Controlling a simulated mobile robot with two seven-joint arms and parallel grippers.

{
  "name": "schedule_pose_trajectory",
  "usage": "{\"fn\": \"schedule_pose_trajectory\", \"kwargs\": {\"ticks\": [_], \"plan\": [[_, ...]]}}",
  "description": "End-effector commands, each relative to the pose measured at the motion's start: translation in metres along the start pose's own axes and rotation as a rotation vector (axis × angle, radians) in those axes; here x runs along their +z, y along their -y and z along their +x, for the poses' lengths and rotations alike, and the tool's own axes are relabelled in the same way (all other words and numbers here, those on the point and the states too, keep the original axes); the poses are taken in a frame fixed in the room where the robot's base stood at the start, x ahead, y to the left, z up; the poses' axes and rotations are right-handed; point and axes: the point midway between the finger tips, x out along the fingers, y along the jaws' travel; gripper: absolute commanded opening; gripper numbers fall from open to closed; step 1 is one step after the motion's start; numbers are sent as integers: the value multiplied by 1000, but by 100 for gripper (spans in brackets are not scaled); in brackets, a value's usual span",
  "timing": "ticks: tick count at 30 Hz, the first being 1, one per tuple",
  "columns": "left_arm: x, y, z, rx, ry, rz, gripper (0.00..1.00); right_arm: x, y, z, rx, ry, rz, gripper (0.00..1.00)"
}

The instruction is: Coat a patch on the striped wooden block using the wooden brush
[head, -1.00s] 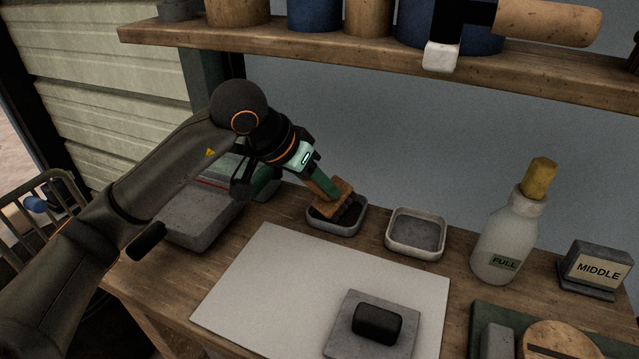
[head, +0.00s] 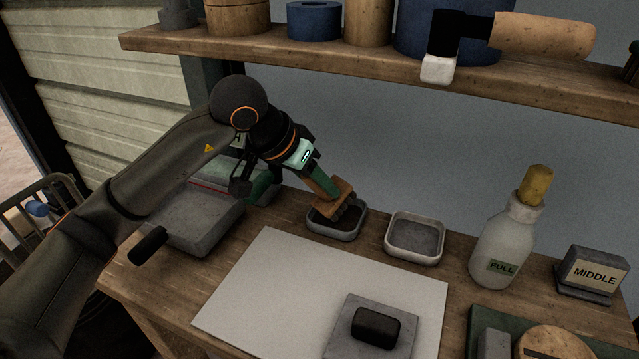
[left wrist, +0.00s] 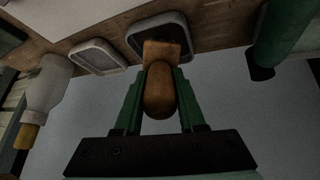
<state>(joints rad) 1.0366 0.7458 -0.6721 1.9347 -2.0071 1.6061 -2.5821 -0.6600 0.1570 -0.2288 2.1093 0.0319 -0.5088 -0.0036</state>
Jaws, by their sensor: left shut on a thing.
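My left gripper (head: 320,183) has its green fingers closed around the wooden brush (head: 334,198). The brush is tilted, with its dark bristles low in or just over the dark-filled tray (head: 335,235); I cannot tell if they touch the bottom. In the left wrist view the brush's rounded wooden handle (left wrist: 160,92) sits between both fingers, in front of the tray (left wrist: 134,32). A round wooden piece with a dark stripe (head: 553,341) is cut off at the bottom right; it may be the striped block. My right gripper is out of view.
An empty pale tray (head: 415,255) stands right of the dark one. A bottle marked FULL (head: 505,245) and a MIDDLE sign (head: 592,270) are further right. A white sheet (head: 290,290) lies in front, with a black block (head: 376,327) on a grey plate. A shelf (head: 350,50) overhangs.

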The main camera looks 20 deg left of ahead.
Motion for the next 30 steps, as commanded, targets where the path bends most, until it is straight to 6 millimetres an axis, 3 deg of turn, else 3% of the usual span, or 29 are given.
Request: {"fn": "schedule_pose_trajectory", "kwargs": {"ticks": [16, 30], "plan": [[-28, -6, -41, -1, -9, 0, 0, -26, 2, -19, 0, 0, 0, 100], [-30, -7, -45, 0, -9, 0, 0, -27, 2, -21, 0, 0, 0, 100]]}}
